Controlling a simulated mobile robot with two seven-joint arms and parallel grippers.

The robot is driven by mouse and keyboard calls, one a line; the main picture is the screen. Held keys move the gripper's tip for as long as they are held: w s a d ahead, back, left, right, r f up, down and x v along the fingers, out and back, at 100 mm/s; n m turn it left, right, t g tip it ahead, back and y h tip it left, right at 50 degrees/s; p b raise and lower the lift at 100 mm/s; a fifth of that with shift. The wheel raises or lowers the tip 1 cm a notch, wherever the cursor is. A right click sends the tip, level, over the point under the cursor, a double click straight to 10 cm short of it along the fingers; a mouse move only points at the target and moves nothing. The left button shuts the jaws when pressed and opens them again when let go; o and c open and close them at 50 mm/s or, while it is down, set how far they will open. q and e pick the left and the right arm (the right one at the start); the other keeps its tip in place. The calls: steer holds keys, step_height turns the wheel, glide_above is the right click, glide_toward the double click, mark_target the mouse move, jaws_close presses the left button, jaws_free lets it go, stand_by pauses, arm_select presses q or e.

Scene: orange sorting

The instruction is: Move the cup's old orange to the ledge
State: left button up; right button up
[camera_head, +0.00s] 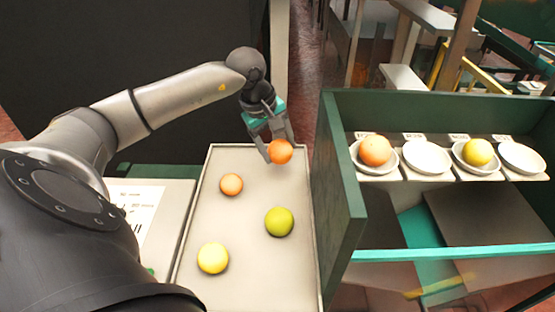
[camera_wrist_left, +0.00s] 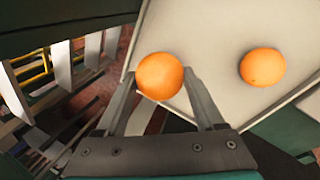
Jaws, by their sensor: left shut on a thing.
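My left gripper (camera_head: 267,150) is shut on an orange (camera_head: 280,151) over the far right end of the tray. The held orange also shows between the fingers in the left wrist view (camera_wrist_left: 160,76). In the head view, another orange (camera_head: 231,184) lies on the tray, left of and nearer than the held one. It also shows at the right of the left wrist view (camera_wrist_left: 262,67). No cup can be made out, and I cannot tell which surface is the ledge. My right gripper is not in view.
The pale tray (camera_head: 210,275) also holds a green fruit (camera_head: 279,222) and a yellow fruit (camera_head: 213,258). A green-walled shelf (camera_head: 340,190) stands to the right. On its row of white saucers sit an orange (camera_head: 375,150) and a yellow fruit (camera_head: 478,152); two saucers (camera_head: 427,157) (camera_head: 522,157) are empty.

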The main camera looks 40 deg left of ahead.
mark_target(278, 160)
arm_select(q)
steer(key=shift+f, duration=2.1)
steer(key=shift+f, duration=0.15)
steer(key=o, duration=1.4)
steer(key=v, duration=1.2)
